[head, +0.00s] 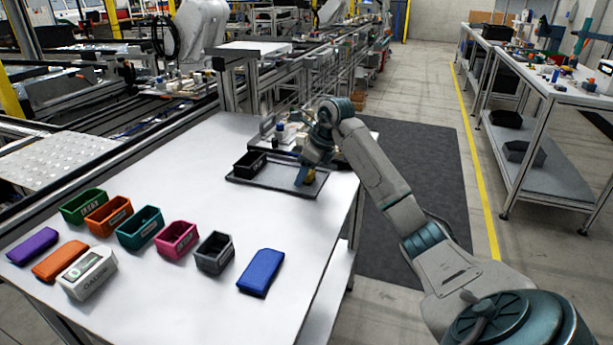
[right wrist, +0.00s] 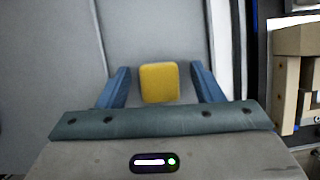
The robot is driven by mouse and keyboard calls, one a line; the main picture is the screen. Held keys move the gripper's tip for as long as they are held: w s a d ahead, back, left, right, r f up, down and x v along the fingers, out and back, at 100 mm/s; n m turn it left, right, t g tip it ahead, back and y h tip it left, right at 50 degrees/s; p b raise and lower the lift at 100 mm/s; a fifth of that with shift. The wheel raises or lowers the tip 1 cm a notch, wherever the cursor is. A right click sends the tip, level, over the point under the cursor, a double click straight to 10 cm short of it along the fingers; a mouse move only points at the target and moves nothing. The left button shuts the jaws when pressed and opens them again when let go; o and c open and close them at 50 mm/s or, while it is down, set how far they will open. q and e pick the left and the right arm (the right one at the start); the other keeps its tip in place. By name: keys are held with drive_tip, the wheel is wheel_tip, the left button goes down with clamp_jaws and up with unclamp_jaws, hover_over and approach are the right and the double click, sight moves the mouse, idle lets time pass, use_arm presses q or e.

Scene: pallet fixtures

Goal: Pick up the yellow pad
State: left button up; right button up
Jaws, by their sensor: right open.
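The yellow pad (right wrist: 159,82) lies between the two blue fingers of my right gripper (right wrist: 160,85) in the right wrist view, with a visible gap on each side. In the head view, my right gripper (head: 304,178) points down over the dark tray (head: 272,177) at the table's far right part. Only a small piece of the yellow pad (head: 311,176) shows there beside the fingers; the rest is hidden. The right gripper is open. I cannot tell how far its fingertips are above the tray. My left gripper is not in view.
A black bin (head: 250,164) stands on the tray's left part. Behind is a fixture with small parts (head: 290,136). Several coloured bins, a blue pad (head: 261,271), a purple pad (head: 33,246), an orange pad (head: 61,260) and a white device (head: 88,272) sit nearer. The table's middle is clear.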

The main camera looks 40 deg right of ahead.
drive_tip(key=c, duration=1)
drive_tip(key=shift+c, duration=0.3)
drive_tip(key=shift+r, duration=0.2)
